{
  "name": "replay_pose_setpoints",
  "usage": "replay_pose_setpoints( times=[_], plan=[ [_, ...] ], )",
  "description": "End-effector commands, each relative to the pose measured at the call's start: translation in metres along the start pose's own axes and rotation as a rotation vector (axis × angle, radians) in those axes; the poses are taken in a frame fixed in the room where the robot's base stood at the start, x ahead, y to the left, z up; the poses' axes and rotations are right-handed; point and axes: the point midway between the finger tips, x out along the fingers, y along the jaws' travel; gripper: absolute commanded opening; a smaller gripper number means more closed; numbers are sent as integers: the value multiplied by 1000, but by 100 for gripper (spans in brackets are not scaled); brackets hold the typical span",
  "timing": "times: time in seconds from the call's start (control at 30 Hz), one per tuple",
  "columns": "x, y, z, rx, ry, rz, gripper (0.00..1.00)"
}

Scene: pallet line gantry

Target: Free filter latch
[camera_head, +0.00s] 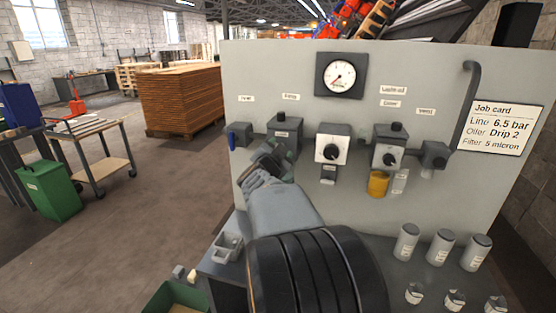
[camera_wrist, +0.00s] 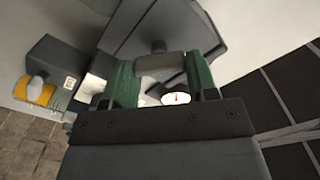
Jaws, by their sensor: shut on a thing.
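The filter unit (camera_head: 284,125) is a dark grey block on the left part of the upright panel (camera_head: 430,80). My gripper (camera_head: 275,158) is at its lower front and hides the part below the block.
A regulator (camera_head: 332,145) and an oiler with a yellow bowl (camera_head: 378,184) are mounted to the right. A blue handle (camera_head: 232,140) is close on the left. Several grey cylinders (camera_head: 440,248) stand on the bench at right.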

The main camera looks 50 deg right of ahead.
Motion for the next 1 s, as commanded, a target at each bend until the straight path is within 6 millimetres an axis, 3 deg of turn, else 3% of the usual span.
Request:
replay_pose_setpoints(
  times=[0.6,1.0],
  plan=[
    [0,4,3,574,-1,-1,30],
    [0,3,2,832,-1,0,30]
  ],
)
